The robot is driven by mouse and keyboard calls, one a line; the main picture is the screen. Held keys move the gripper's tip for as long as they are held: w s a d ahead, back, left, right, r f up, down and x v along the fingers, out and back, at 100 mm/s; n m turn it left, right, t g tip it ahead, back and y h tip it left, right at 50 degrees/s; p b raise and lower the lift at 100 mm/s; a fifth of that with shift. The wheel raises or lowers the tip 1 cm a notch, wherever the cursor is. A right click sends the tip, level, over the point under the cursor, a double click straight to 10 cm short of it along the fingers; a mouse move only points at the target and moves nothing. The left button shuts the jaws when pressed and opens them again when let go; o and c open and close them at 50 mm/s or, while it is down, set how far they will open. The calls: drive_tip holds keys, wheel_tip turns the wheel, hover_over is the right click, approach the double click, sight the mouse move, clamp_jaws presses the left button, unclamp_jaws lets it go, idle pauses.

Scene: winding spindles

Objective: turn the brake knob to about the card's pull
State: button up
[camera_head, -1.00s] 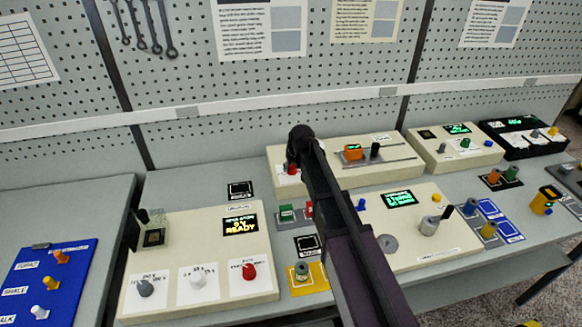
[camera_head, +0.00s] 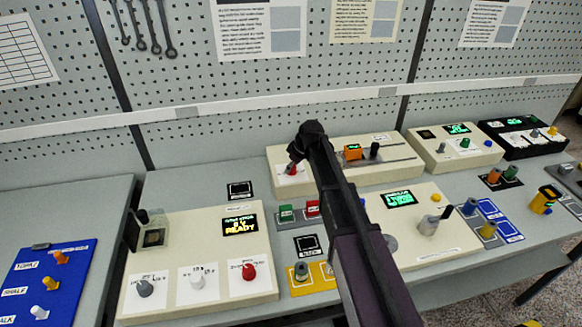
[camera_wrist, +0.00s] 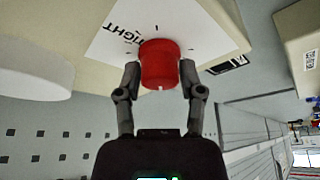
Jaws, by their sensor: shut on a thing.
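The red brake knob (camera_wrist: 159,66) stands on a white dial plate (camera_wrist: 108,42) printed with "TIGHT" and tick marks, in the wrist view. My gripper (camera_wrist: 160,78) is shut on it, one finger on each side. A small pale mark shows at the knob's near edge. In the head view the knob (camera_head: 291,169) is at the left end of the long cream box (camera_head: 350,178), and my gripper (camera_head: 295,160) reaches it from above, partly hidden by my arm. I cannot tell which sheet is the card; the wall sheets (camera_head: 262,28) are too small to read.
A white round thing (camera_wrist: 35,70) is left in the wrist view.

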drive_tip(key=shift+s, duration=0.1)
drive_tip(key=o, duration=1.2)
drive_tip(key=shift+f, duration=0.1)
drive_tip(key=shift+c, duration=0.2)
